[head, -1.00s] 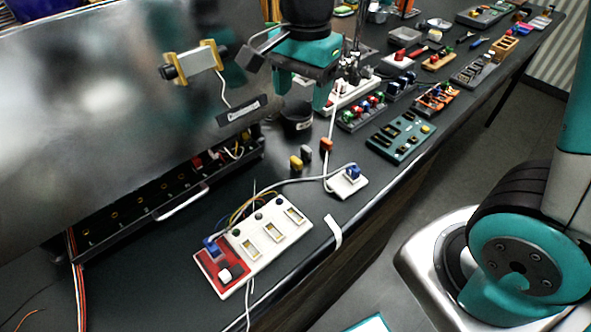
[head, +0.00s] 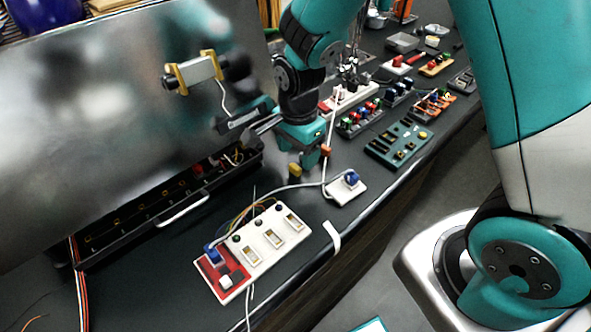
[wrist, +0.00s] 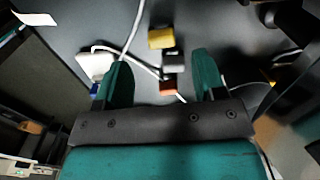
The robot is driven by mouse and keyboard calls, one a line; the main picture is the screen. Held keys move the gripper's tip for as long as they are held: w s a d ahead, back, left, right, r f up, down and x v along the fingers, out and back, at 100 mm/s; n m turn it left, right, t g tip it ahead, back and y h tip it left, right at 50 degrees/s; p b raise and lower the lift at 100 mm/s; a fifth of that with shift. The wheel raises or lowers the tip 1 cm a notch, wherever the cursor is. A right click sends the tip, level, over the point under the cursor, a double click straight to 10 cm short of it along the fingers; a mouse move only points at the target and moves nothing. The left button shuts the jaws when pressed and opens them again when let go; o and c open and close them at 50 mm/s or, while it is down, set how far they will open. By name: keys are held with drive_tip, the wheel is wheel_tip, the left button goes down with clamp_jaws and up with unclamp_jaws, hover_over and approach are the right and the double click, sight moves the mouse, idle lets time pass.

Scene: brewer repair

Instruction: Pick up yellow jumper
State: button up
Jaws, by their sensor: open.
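The yellow jumper (head: 295,170) is a small block on the dark bench, between the white power strip and the brewer. It also shows in the wrist view (wrist: 161,38), just beyond my fingertips. My gripper (wrist: 163,70) is open and empty and points down over the bench. A grey jumper (wrist: 174,62) and an orange jumper (wrist: 168,87) lie in a row with the yellow one. In the wrist view these two show between my fingers. In the head view my gripper (head: 307,160) hides the grey jumper. I cannot tell its height above the bench.
A white switch strip with a red end (head: 262,245) is in front. A small white plate with a blue plug (head: 346,188) stands to the right, joined by a white cable (head: 285,187). The brewer's metal panel (head: 110,130) stands at the left. A green board (head: 397,144) lies farther right.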

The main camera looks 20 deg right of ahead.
sight(295, 166)
drive_tip(key=f, duration=0.1)
drive_tip(key=f+p, duration=0.1)
drive_tip(key=f, duration=0.2)
drive_tip(key=shift+a+f, duration=0.35)
drive_tip(key=shift+f, duration=0.05)
drive_tip(key=c, duration=1)
